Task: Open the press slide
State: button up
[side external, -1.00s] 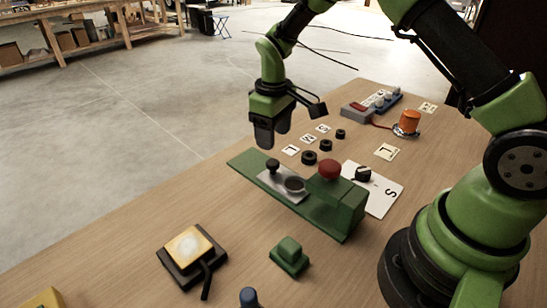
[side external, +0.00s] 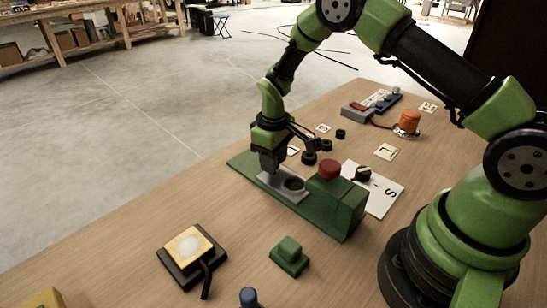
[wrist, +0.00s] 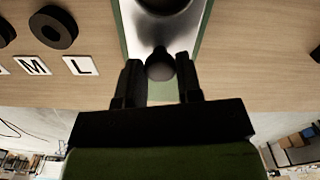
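The press has a long green base (side external: 243,163) with a green block (side external: 345,208) at its right end and a red domed button (side external: 330,168) on top. The metal slide plate (side external: 300,196) lies on the base and has a dark round recess. My gripper (side external: 271,168) is lowered over the plate's left end and hides its black knob in the side view. In the wrist view the knob (wrist: 160,66) sits between the two fingers of my gripper (wrist: 159,72), one on each side. Narrow gaps seem to show, so the fingers look open around it.
Black rings (side external: 309,158) and white letter cards (side external: 323,128) lie behind the press. A white card with a black dial (side external: 362,173) lies to its right. A lamp-like yellow pad (side external: 188,245) and a green block (side external: 288,256) stand in front. Wood around the press is partly clear.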

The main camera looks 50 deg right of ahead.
jog(key=shift+w, duration=1.95)
grip_shut()
jog(key=o, duration=1)
grip_release()
notch_tip(320, 180, up, 10)
